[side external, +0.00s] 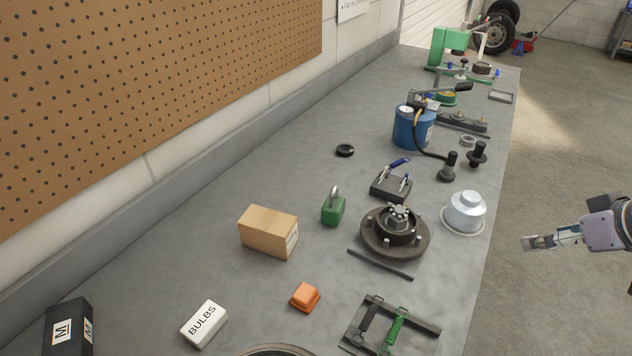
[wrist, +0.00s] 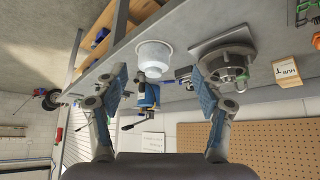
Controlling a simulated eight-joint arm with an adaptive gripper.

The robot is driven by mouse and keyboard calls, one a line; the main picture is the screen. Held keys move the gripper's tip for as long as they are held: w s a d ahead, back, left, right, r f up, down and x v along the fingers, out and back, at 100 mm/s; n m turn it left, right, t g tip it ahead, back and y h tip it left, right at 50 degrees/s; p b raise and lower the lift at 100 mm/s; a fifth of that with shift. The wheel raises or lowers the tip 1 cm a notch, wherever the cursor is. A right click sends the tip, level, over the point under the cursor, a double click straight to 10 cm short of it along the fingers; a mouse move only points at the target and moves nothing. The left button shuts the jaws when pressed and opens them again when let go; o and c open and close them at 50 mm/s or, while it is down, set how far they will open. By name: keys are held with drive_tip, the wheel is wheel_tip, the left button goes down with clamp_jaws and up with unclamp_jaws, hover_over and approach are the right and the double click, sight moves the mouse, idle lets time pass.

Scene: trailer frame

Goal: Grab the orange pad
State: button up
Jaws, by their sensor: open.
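The orange pad (side external: 305,297) is a small block with a raised top. It lies on the grey workbench (side external: 222,262), near the front of the side external view, between the bulbs box and the green-handled frame. My gripper (side external: 528,243) is off the right edge of the bench, over the floor, well apart from the pad. In the wrist view, which looks upside down, my gripper (wrist: 161,78) has its two fingers spread wide with nothing held between them. I cannot make out the pad in the wrist view.
Around the pad are a white bulbs box (side external: 204,323), a cardboard box (side external: 269,231), a green padlock (side external: 333,207), a wheel hub (side external: 395,234) and a frame with green and black handles (side external: 391,328). A silver cup (side external: 465,211) stands near the right edge. Pegboard backs the bench.

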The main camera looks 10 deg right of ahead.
drive_tip(key=n+g+y, duration=0.3)
drive_tip(key=n+g, duration=0.1)
drive_tip(key=n, duration=0.5)
hover_over(300, 289)
drive_tip(key=s+d, duration=0.1)
wheel_tip(300, 289, down, 7)
drive_tip(key=shift+s+d+f, duration=0.1)
drive_tip(key=shift+s+d, duration=0.05)
drive_tip(key=shift+s+d+x, duration=0.1)
drive_tip(key=shift+s+x, duration=0.05)
drive_tip(key=shift+x, duration=1.35)
drive_tip(key=shift+s+d+x, duration=0.1)
drive_tip(key=shift+s+x, duration=0.05)
drive_tip(key=shift+x, duration=1.35)
drive_tip(key=shift+f, duration=0.15)
drive_tip(key=c, duration=1.1)
